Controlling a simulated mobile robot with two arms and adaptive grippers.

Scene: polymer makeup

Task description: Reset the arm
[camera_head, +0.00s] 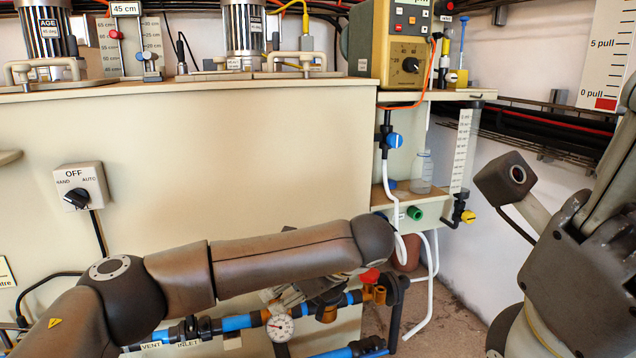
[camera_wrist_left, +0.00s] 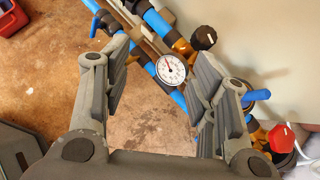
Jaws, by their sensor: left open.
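My left arm (camera_head: 280,262) reaches across the lower part of the head view, in front of the cream cabinet and above the pipes. My left gripper (camera_head: 300,292) is mostly hidden under the forearm there. In the left wrist view the left gripper (camera_wrist_left: 160,68) is open, its fingers wide apart with nothing between them. A round pressure gauge (camera_wrist_left: 171,69) on the pipework shows beyond the finger gap. My right arm (camera_head: 575,270) stands at the right edge; its gripper is cut off and its jaws are unclear.
Blue pipes (camera_head: 238,322) with the gauge (camera_head: 280,327) and a red valve handle (camera_head: 370,276) run low along the cabinet (camera_head: 200,150). A white hose (camera_head: 432,290) hangs right of them. A control box (camera_head: 390,45) and metal vessels stand on top.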

